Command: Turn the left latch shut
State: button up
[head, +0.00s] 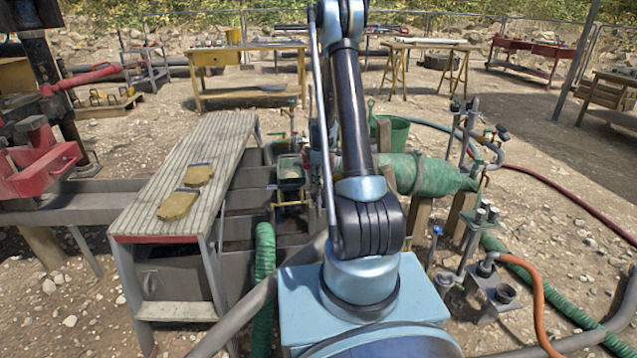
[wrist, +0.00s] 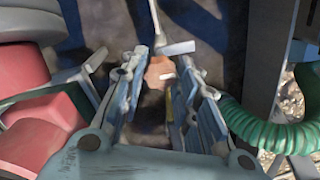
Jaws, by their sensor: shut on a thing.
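In the wrist view, my gripper (wrist: 159,72) has its two grey fingers close around a small brown-orange piece with a pale bar (wrist: 176,48) and a thin upright rod (wrist: 151,18) beside it. This looks like the left latch (wrist: 158,76), gripped between the fingertips. The fingers stand a little apart with the piece between them. How far the latch is turned cannot be told. In the head view, my arm hides the gripper and the latch.
A green ribbed hose (wrist: 265,130) runs close to the right finger, and red rounded parts (wrist: 30,85) lie at left. In the head view, a slatted walkway (head: 190,170) with two yellow pads stands left; a green cylinder (head: 425,174) and pipes stand right.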

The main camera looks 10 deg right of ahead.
jog(key=m, duration=0.4)
jog(key=shift+m, duration=0.3)
jog(key=m, duration=0.4)
jog(key=shift+m, duration=0.3)
jog(key=m, duration=0.4)
jog(key=shift+m, duration=2.4)
jog(key=o, duration=1.1)
jog(key=shift+c, duration=0.2)
